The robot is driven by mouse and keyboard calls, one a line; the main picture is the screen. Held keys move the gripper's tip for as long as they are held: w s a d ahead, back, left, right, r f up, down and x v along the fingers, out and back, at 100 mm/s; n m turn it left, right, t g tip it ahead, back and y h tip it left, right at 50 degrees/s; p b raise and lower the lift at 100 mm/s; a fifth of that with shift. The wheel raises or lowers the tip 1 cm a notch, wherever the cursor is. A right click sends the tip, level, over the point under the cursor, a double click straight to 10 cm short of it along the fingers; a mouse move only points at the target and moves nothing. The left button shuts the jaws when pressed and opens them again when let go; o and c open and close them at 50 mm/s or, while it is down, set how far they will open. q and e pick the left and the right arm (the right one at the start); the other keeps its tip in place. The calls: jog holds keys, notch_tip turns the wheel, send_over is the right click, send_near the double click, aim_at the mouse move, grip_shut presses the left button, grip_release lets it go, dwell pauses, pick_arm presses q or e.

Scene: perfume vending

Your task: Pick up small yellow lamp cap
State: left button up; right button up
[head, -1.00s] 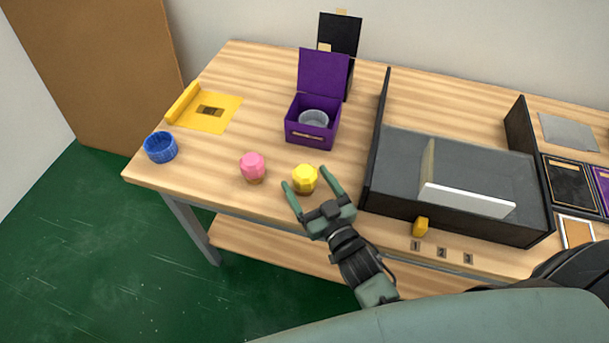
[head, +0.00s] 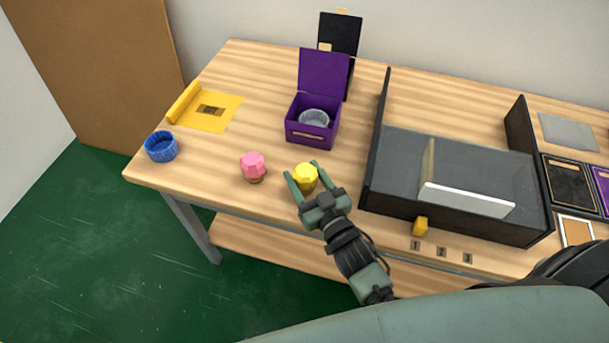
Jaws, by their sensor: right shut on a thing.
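The small yellow lamp cap (head: 305,175) is a faceted yellow piece near the front edge of the wooden table, left of the dark machine. My right gripper (head: 304,179) comes from the front right and is shut on the yellow cap, one finger on each side of it. The cap's lower part is partly hidden by the fingers. I cannot tell any gap between the cap and the table. My left gripper is not in view.
A pink faceted cap (head: 253,166) stands just left of the yellow one. A blue ribbed cup (head: 161,147) is at the left edge. An open purple box (head: 312,133) stands behind. The dark machine (head: 450,215) with a white panel is close on the right.

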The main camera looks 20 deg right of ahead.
notch_tip(320, 180, up, 20)
jog(key=p, duration=0.2)
jog(key=s+d+f+m+h, duration=0.1)
jog(key=s+d+f, duration=0.15)
jog(key=s, duration=0.45)
jog(key=s+d+f+m+h, duration=0.1)
jog(key=s+d+f+h, duration=0.15)
jog(key=s, duration=0.35)
notch_tip(320, 180, up, 5)
jog(key=n+y, duration=0.2)
jog(key=y, duration=0.2)
send_over(304, 168)
jog(key=shift+f+h, duration=0.15)
jog(key=shift+h, duration=0.1)
notch_tip(304, 168, down, 15)
jog(key=shift+f+b, duration=0.2)
jog(key=shift+b, duration=0.55)
notch_tip(304, 168, down, 4)
jog(key=shift+r, duration=0.1)
jog(key=shift+f, duration=0.2)
